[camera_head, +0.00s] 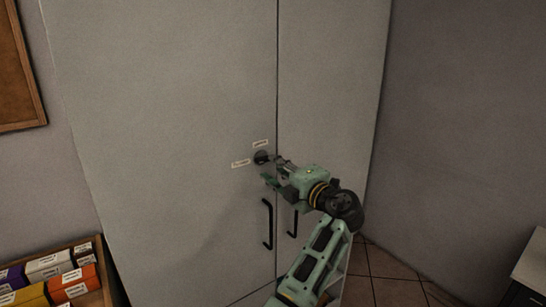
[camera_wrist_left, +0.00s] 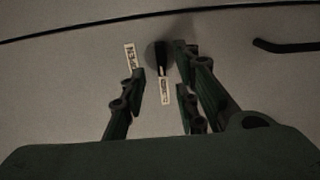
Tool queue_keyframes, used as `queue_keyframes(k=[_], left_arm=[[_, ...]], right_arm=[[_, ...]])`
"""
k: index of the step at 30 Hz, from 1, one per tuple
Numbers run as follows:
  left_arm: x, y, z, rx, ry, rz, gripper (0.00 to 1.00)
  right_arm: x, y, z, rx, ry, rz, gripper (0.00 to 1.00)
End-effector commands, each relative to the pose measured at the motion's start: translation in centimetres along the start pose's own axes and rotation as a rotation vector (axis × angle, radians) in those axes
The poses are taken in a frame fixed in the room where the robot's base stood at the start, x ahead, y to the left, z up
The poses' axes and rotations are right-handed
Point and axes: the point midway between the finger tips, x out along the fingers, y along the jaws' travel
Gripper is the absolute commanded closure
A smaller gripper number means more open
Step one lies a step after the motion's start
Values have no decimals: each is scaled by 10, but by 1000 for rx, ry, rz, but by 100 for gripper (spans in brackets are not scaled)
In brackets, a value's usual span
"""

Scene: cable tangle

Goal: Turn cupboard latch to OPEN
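The cupboard latch (camera_head: 261,157) is a dark round knob on the tall pale grey cupboard (camera_head: 170,110), beside the seam between its two doors. Small white labels sit above it (camera_head: 261,143) and to its left (camera_head: 240,163); their text is too small to read in the head view. My left gripper (camera_head: 273,170) is at the knob, just right of and below it. In the left wrist view the latch (camera_wrist_left: 161,57) shows between the spread fingers of the gripper (camera_wrist_left: 164,70), with gaps on both sides. My right gripper is not in view.
Two black door handles (camera_head: 267,224) hang below the latch, close under the left gripper. A wooden crate with several coloured boxes (camera_head: 83,274) stands at the lower left. A grey wall (camera_head: 460,120) borders the cupboard on the right, with tiled floor (camera_head: 385,275) below.

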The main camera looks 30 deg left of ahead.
Motion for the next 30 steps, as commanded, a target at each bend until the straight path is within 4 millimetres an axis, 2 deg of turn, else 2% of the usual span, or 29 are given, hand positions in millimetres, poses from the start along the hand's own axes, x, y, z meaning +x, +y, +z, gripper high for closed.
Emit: queue_keyframes(k=[1, 3, 9, 19, 28, 30], left_arm=[[10, 6, 0, 4, 1, 2, 72], [20, 5, 0, 4, 0, 0, 72], [40, 2, 1, 3, -2, 0, 72], [43, 0, 1, 2, -3, 0, 73], [43, -1, 1, 3, -4, -1, 99], [43, -1, 1, 3, -4, -1, 100]], right_arm=[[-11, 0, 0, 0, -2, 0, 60], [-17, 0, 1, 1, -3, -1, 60], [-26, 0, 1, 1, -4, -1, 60], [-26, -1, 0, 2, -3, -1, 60], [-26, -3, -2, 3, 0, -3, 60], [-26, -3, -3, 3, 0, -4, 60]])
